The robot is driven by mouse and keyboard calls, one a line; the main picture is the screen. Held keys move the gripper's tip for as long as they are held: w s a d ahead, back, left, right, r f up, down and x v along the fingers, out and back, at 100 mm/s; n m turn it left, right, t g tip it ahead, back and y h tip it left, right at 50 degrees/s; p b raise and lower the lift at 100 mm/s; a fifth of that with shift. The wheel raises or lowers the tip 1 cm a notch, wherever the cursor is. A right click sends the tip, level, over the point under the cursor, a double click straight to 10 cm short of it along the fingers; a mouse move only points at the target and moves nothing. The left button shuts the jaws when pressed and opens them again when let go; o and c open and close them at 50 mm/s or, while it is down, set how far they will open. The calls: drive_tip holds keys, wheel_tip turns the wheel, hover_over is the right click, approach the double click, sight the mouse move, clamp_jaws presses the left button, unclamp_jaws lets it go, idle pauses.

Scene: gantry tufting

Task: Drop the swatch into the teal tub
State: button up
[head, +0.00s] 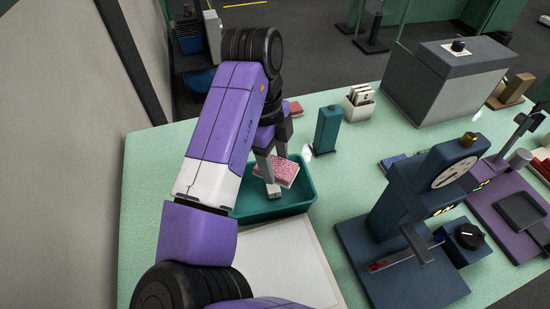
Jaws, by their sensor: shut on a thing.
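The swatch (288,173) is a small pink-red speckled piece. My gripper (274,172) points down and is shut on it, with one finger showing in front of the swatch. The teal tub (308,190) is an open, shallow container on the table. The swatch is over the tub's opening; I cannot tell how far it is above the tub's floor. My purple arm hides the tub's left side and part of the gripper.
On the pale green table (140,215), a white panel (285,265) lies in front of the tub. A teal block (327,130) and a white card holder (359,104) stand behind it. A dark blue gauge stand (400,245) is at right, a grey box (445,85) behind.

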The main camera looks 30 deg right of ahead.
drive_tip(key=o, duration=1.4)
drive_tip(key=shift+w+a+r+b, duration=0.1)
drive_tip(key=shift+w+r, duration=0.05)
drive_tip(key=shift+r, duration=1.15)
drive_tip(key=shift+w+a+r+b, duration=0.1)
drive_tip(key=shift+w+r, duration=0.05)
drive_tip(key=shift+r, duration=1.15)
drive_tip(key=shift+w+a+r+b, duration=0.1)
drive_tip(key=shift+w+r, duration=0.05)
drive_tip(key=shift+r, duration=1.15)
